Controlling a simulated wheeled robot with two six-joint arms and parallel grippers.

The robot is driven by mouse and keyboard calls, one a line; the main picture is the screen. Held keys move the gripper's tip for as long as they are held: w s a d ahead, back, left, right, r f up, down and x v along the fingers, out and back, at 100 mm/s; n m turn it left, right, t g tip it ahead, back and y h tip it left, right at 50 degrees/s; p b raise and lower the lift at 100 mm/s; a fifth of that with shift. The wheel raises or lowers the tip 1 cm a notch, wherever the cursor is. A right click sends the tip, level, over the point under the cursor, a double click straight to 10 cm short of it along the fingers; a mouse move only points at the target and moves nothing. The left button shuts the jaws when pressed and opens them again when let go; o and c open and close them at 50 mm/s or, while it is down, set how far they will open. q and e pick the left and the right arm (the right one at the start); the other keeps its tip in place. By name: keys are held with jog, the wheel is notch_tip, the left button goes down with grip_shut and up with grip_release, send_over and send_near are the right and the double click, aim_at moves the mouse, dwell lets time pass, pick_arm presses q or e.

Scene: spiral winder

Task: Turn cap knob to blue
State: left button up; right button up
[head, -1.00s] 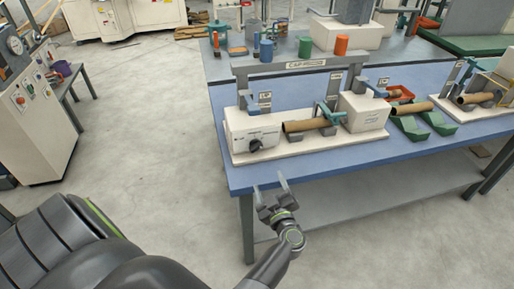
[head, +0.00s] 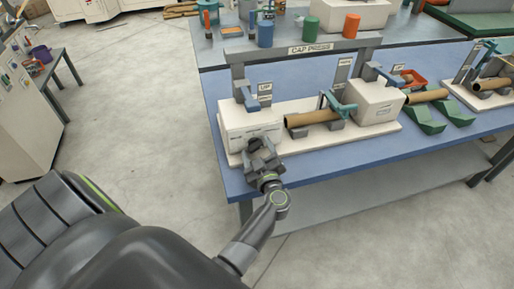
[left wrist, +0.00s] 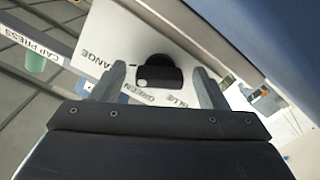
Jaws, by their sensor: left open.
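The cap knob (left wrist: 160,72) is black, with a small white mark at its left end in the left wrist view. It sits on a white panel (left wrist: 118,28) lettered ORANGE, GREEN and BLUE. The white mark lies nearest the GREEN word; BLUE is further right. My left gripper (left wrist: 162,84) is open, with one finger on each side of the knob; I cannot tell whether they touch it. In the head view my left gripper (head: 263,155) is at the front of the white cap press box (head: 238,124) and hides the knob. My right gripper is not in view.
The cap press sign (head: 310,48) hangs on a grey frame above the blue bench (head: 225,180). A brown tube (head: 313,117) lies right of the box, before a second white box (head: 375,105). Green chutes (head: 425,120) stand further right. Floor left of the bench is clear.

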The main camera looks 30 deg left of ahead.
pick_arm(q)
jog(key=shift+s, duration=0.1)
jog(key=c, duration=1)
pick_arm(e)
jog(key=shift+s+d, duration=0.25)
